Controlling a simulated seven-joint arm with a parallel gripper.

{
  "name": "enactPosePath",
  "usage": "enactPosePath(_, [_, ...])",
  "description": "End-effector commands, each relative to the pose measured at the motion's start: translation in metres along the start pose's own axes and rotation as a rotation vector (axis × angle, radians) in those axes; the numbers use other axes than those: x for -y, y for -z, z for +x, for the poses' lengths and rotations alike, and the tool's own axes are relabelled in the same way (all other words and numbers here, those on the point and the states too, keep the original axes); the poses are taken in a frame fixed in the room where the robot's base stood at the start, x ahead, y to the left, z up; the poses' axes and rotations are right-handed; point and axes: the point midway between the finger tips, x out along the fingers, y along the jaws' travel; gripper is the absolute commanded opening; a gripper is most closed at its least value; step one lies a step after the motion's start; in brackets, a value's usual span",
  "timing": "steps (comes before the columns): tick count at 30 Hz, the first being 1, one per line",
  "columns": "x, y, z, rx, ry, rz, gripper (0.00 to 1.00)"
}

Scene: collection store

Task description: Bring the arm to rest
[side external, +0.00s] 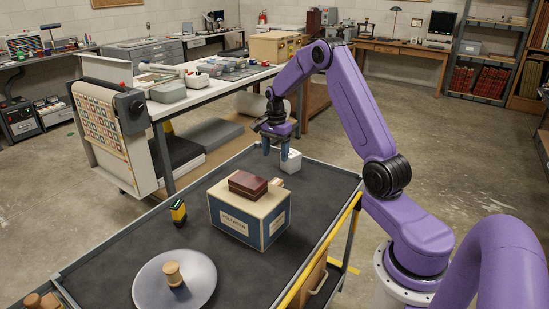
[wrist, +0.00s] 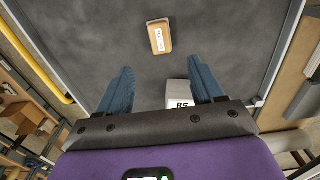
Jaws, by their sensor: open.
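My purple arm reaches over the dark-topped cart (side external: 115,252), and my gripper (side external: 275,153) hangs at the cart's far end. Its two blue fingers point down and stand well apart. In the wrist view the gripper (wrist: 160,65) is open, with nothing held between the fingers. A white box (side external: 291,162) stands close beside the fingers in the side view. In the wrist view the white box (wrist: 178,94), marked "R5", is partly hidden by the gripper body and right finger. I cannot tell whether it touches the finger.
A blue and cream box (side external: 238,222) carries a reddish-brown case (side external: 248,184). A small labelled wooden block (wrist: 159,36) lies ahead of the fingers. A black and yellow item (side external: 178,212) and a round grey plate (side external: 203,284) with a wooden spool (side external: 172,273) are nearer the camera.

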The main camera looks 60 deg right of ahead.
Motion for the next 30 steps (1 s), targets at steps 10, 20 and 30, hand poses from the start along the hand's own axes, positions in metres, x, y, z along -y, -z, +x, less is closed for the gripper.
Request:
enactPosePath(10, [-0.007, -0.098, -0.041, -0.015, 0.011, -0.363, 0.67])
enactPosePath(20, [-0.068, -0.216, -0.078, -0.02, 0.018, -0.96, 0.67])
enactPosePath(30, [-0.173, -0.295, -0.096, -0.016, 0.027, -1.648, 0.67])
